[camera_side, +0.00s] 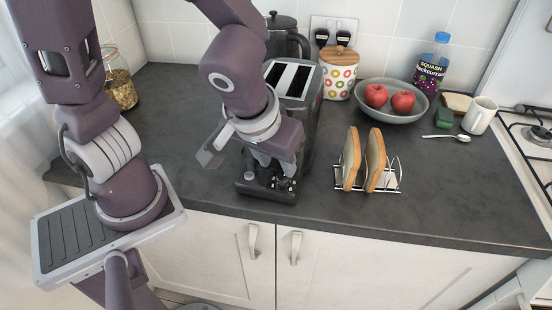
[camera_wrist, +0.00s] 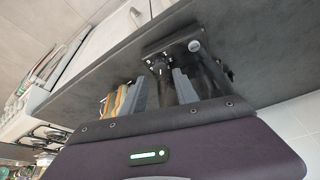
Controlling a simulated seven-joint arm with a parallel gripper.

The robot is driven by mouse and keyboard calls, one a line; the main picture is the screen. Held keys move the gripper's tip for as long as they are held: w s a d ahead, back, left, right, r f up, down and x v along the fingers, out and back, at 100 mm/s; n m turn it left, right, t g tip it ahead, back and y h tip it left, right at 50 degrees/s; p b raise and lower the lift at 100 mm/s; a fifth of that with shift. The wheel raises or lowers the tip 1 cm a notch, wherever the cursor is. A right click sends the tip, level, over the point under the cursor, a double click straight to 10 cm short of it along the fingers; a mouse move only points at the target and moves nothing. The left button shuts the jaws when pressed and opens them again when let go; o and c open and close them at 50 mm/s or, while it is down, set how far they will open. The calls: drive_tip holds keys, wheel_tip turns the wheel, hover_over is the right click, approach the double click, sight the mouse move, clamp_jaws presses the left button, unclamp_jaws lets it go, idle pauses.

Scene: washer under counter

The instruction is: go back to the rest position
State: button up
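My gripper (camera_side: 273,168) is in front of the black toaster (camera_side: 291,80), low by its front end with the knobs and lever. In the wrist view the two grey fingers (camera_wrist: 162,90) stand apart, with the toaster's dark front (camera_wrist: 178,45) beyond them and nothing seen held between them. The arm bends down over the counter from above. It hides part of the toaster's left side and front. I cannot tell whether a finger touches the toaster.
A toast rack (camera_side: 390,184) with two bread slices stands right of the toaster. Behind are a kettle (camera_side: 283,38), a patterned jar (camera_side: 338,80) and a bowl (camera_side: 415,111) of apples. A mug (camera_side: 478,118) is farther right. The counter's front right (camera_side: 470,205) is clear.

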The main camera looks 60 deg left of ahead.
drive_tip(key=shift+s+r, duration=0.2)
drive_tip(key=shift+r, duration=0.35)
drive_tip(key=s+a+r+m+t+h, duration=0.1)
drive_tip(key=s+a+r+m+h, duration=0.1)
drive_tip(key=s+a+r+m, duration=0.3)
drive_tip(key=s+a+r, duration=0.1)
drive_tip(key=s+r, duration=0.3)
drive_tip(key=r, duration=0.1)
drive_tip(key=shift+r+t, duration=0.3)
drive_tip(key=shift+r, duration=0.05)
